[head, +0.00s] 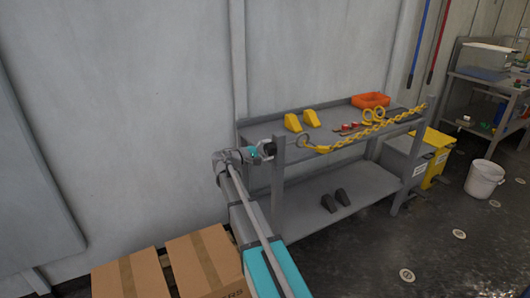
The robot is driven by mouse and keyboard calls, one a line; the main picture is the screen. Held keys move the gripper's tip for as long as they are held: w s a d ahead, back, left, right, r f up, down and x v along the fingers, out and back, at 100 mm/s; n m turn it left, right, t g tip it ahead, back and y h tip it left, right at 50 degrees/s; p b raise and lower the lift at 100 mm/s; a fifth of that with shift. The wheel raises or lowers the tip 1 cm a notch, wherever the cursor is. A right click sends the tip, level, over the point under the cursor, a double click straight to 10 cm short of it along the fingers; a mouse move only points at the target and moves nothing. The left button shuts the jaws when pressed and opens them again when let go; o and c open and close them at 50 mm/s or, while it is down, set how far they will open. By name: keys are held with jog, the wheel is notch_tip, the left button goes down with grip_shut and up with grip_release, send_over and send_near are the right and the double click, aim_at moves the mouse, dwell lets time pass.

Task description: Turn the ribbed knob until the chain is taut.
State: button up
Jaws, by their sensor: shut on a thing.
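My gripper (266,150) is at the left end of the grey shelf bench (345,138), by the top of its near left post. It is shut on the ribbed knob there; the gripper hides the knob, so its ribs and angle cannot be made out.
Two yellow wedges (293,122), an orange tray (371,100), yellow rings and small red items lie on the bench top. Two dark wedges (335,200) lie on the lower shelf. Cardboard boxes (200,262) stand at the lower left. A white bucket (484,180) stands on the right floor.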

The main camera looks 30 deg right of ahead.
jog(key=shift+m, duration=0.3)
jog(key=m, duration=0.8)
jog(key=shift+m, duration=0.4)
jog(key=m, duration=0.4)
jog(key=shift+m, duration=0.8)
